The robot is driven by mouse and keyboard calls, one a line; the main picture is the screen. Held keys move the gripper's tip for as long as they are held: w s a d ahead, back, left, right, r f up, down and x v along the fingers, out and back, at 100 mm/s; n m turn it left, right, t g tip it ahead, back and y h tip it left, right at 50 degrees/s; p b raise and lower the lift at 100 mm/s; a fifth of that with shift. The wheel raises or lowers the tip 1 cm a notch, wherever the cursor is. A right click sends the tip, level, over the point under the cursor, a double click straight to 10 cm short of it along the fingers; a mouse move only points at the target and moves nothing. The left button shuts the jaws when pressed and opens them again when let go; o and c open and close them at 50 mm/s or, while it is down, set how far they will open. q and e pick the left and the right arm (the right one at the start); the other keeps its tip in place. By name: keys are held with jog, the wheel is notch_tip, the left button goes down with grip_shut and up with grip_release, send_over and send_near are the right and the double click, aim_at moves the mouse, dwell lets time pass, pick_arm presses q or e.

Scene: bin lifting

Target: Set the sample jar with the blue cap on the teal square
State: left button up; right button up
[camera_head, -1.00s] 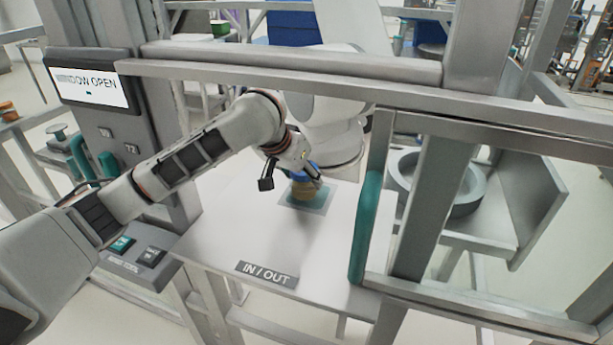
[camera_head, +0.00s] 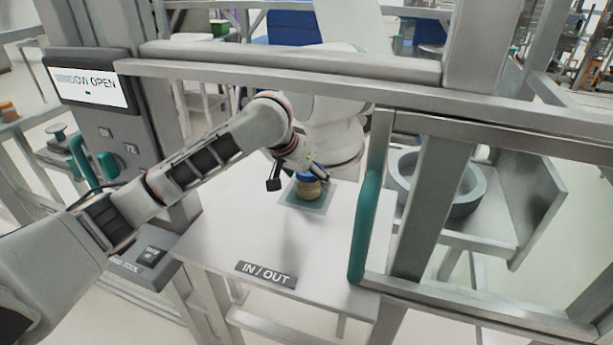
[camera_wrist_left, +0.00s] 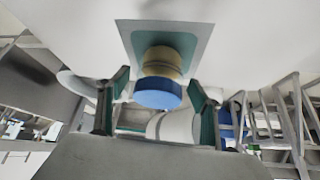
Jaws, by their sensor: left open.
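The sample jar with the blue cap (camera_head: 309,189) stands upright on the teal square (camera_head: 291,201) on the white shelf. The jar also shows in the left wrist view (camera_wrist_left: 160,75), with its tan body against the teal square (camera_wrist_left: 185,42) and its blue cap toward me. My left gripper (camera_head: 298,182) is at the jar, partly hiding the cap in the head view. In the left wrist view its teal-padded fingers (camera_wrist_left: 158,108) are spread, one on each side of the cap, with gaps between. My right gripper is not in view.
The white shelf (camera_head: 225,235) carries an IN / OUT label (camera_head: 266,274) at its front edge. A metal frame bar (camera_head: 300,80) crosses above my arm. A teal handle (camera_head: 364,228) stands right of the shelf. A sign (camera_head: 88,87) reads window open.

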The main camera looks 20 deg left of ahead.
pick_arm(q)
jog(key=shift+r, duration=0.25)
jog(key=shift+v, duration=1.2)
jog(key=s+a, duration=0.1)
jog(key=s, duration=0.6)
jog(key=s+a, duration=0.1)
jog(key=s, duration=0.3)
jog(key=shift+s+a+r, duration=0.1)
jog(key=shift+s+a, duration=0.05)
jog(key=shift+a, duration=0.15)
jog(key=shift+s, duration=0.35)
jog(key=shift+a, duration=0.1)
